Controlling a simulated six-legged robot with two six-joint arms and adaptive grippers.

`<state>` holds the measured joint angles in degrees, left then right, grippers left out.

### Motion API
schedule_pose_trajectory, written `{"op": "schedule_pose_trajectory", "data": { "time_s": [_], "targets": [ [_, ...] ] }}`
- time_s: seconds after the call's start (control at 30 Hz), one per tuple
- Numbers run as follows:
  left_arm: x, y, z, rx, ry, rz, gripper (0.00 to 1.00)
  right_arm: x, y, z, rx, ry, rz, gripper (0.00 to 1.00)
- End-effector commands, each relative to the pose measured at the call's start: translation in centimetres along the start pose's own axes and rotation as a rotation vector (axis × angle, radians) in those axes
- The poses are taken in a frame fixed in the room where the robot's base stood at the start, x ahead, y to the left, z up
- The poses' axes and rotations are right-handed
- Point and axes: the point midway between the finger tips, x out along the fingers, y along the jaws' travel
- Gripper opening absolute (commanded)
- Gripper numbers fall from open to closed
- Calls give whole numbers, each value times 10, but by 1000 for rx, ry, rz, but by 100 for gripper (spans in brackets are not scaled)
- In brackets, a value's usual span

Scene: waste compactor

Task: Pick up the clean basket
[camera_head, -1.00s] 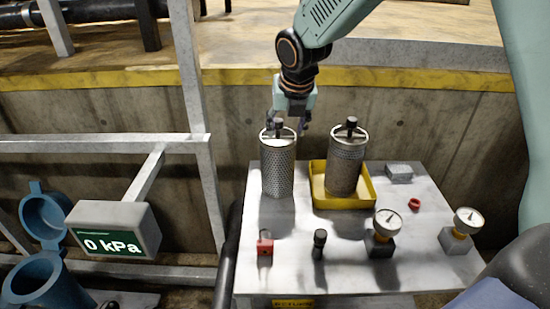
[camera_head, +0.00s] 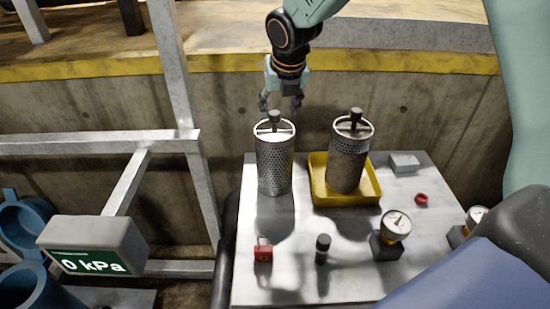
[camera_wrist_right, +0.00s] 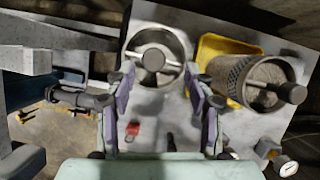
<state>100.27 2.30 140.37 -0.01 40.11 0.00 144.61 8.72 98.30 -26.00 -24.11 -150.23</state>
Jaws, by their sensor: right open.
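The clean-looking basket (camera_head: 275,166) is a shiny perforated metal cylinder with a crossbar and a dark knob on top. It stands upright on the bench, left of the yellow tray. A duller, browner basket (camera_head: 347,162) stands in the tray (camera_head: 372,191). My right gripper (camera_head: 281,104) is open and empty, just above the clean basket's knob and apart from it. In the right wrist view, the clean basket (camera_wrist_right: 177,42) lies beyond the parted fingers, its knob between them and toward the left finger. The duller basket (camera_wrist_right: 234,73) is beyond the right finger. My left gripper is out of view.
The metal bench (camera_head: 290,280) also holds a red padlock (camera_head: 263,250), a dark knob (camera_head: 322,248), gauges (camera_head: 395,226), a grey block (camera_head: 404,163) and a red ring (camera_head: 421,199). A grey frame with a 0 kPa display (camera_head: 92,262) stands left. A concrete wall is behind.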

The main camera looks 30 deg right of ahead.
Motion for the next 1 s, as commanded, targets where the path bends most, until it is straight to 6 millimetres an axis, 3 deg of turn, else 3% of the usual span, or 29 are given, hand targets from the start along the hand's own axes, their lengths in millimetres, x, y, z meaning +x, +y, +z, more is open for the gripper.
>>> {"op": "schedule_pose_trajectory", "data": {
  "time_s": [0.3,0.63,1.0],
  "targets": [
    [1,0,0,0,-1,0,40,43,5,4,-1,1,0,54],
    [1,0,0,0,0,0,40,49,6,7,-1,-1,1,54],
    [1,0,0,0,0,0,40,49,5,8,-1,-1,1,22]
  ]
}}
